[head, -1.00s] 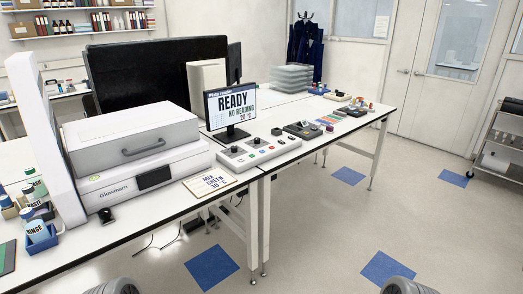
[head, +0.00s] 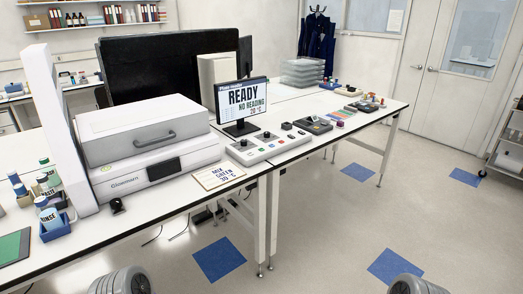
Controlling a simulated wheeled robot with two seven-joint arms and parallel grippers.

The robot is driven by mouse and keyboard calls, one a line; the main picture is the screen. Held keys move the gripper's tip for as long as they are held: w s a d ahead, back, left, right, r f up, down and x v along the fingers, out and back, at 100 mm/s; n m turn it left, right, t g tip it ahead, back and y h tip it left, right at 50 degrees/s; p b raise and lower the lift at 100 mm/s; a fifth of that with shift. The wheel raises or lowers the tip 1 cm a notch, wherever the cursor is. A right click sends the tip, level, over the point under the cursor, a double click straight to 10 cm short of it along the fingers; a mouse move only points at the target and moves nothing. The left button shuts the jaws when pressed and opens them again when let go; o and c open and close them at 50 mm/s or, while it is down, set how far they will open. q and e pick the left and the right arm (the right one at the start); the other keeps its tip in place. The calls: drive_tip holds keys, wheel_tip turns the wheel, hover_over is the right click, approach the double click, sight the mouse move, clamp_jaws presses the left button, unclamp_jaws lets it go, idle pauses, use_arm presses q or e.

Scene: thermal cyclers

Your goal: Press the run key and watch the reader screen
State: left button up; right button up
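The reader screen (head: 242,99) stands upright on the bench and shows READY, NO READING and 20 °C. The key labels are too small to read, so I cannot tell which is the run key. A card (head: 219,176) lies left of the panel and reads MIX GREEN, with a temperature below. Only rounded grey parts of my two arms show at the bottom edge, below and apart from the bench. No gripper fingers are visible.
Bottles including one marked RINSE (head: 50,218) stand in a blue holder (head: 55,232). A dark device (head: 312,125) sits right of the panel. The floor before the bench is open.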

use_arm(q)
clamp_jaws()
idle(1.4)
